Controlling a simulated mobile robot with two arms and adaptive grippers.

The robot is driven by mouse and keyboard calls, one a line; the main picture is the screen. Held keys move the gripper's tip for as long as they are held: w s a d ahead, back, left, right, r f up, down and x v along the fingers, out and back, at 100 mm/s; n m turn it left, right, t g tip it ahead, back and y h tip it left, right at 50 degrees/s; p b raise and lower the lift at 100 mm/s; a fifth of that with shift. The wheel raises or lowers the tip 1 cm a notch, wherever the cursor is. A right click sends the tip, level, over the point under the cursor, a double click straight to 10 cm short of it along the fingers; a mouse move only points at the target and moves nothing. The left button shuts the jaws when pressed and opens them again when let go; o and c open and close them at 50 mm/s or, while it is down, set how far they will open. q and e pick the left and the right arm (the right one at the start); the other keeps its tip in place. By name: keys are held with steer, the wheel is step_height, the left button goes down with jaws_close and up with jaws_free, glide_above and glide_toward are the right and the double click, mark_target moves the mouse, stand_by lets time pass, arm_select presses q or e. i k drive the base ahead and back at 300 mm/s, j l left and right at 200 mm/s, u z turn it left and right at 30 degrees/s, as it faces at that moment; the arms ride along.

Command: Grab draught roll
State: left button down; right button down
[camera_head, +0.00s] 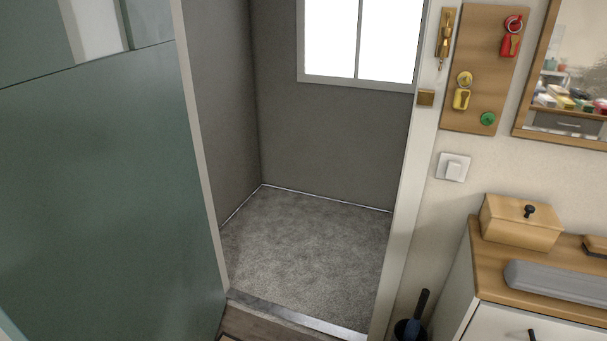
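A long grey roll (556,282), which looks like the draught roll, lies on the wooden top of a white cabinet (497,284) at the lower right. Its right end reaches the picture edge, so I cannot tell whether all of it shows. Neither of my grippers is in view.
A wooden box (520,222) with a dark knob stands behind the roll, and a brush-like item (597,244) lies at the right edge. A dark bin (408,330) stands left of the cabinet. A green door (110,190) stands open beside a doorway with bare grey floor (310,250).

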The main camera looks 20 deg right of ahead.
mark_target(579, 287)
steer(key=z, duration=2.1)
steer(key=j+z, duration=1)
steer(key=j, duration=0.15)
